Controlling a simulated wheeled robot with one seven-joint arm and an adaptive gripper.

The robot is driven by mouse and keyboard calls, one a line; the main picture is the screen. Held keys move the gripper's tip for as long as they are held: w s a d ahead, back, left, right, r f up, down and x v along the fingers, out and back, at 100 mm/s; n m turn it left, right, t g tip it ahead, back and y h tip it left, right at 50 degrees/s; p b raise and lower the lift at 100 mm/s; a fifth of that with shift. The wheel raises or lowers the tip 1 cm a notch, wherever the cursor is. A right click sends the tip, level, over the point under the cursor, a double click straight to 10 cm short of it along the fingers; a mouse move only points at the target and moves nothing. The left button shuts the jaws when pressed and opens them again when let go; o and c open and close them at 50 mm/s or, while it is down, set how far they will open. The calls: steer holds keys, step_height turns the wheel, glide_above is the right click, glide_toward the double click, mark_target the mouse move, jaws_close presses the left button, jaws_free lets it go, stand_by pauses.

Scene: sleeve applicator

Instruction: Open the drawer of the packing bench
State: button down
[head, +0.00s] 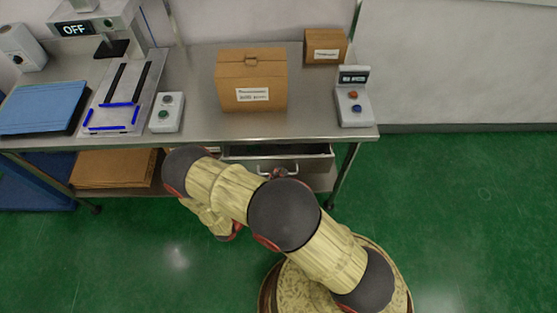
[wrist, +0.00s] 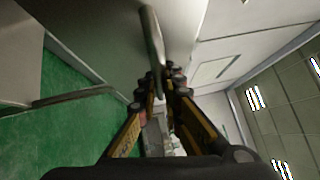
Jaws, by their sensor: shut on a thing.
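The packing bench (head: 200,110) has a drawer (head: 312,165) under its top, right of the middle. The drawer stands partly out, with a strip of its dark inside showing below the bench edge. Its bar handle (head: 290,169) is on the front, partly hidden by my arm. In the wrist view the handle (wrist: 151,32) is a grey bar reaching to my fingertips. My gripper (wrist: 160,76) is shut on the handle. In the head view my arm hides most of the gripper.
On the bench are a large cardboard box (head: 251,82), a smaller box (head: 325,46), a button console (head: 352,98), a two-button box (head: 167,112), an applicator reading OFF (head: 122,92) and a blue stack (head: 42,107). Flat cardboard (head: 115,168) lies underneath. Green floor (head: 460,210) is clear to the right.

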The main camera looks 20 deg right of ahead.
steer(key=s+a+p, duration=0.1)
steer(key=s+a, duration=0.1)
steer(key=s, duration=0.6)
steer(key=s+a+p, duration=0.1)
steer(key=s+a, duration=0.2)
steer(key=s, duration=0.5)
steer(key=shift+s+a, duration=0.25)
steer(key=shift+s, duration=0.1)
steer(key=shift+f, duration=0.1)
steer(key=c, duration=1.9)
jaws_free()
steer(key=shift+a, duration=0.1)
steer(key=v, duration=1.1)
steer(key=shift+s+a, duration=0.25)
steer(key=shift+a, duration=0.05)
